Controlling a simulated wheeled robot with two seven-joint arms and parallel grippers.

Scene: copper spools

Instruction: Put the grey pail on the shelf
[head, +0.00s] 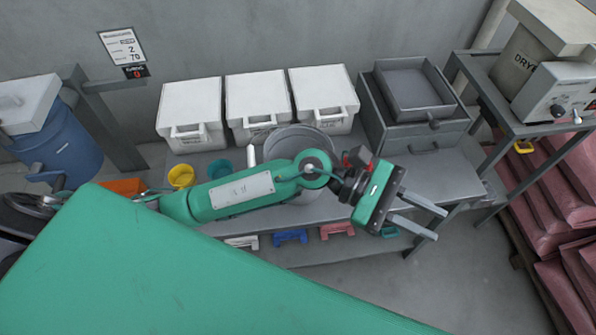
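The grey pail (285,141) stands on the grey bench top (440,180), in front of the white boxes. My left arm crosses in front of it and hides much of its body. My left gripper (437,224) is to the right of the pail, over the bench's front right part. Its two fingers are apart with nothing between them, and it does not touch the pail. A lower shelf (310,250) shows under the bench's front edge. My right gripper is not in view.
Several white lidded boxes (190,105) line the back of the bench. A yellow cup (181,176) and a teal cup (219,168) sit at the left. Coloured handled items, one blue (290,237), line the lower shelf.

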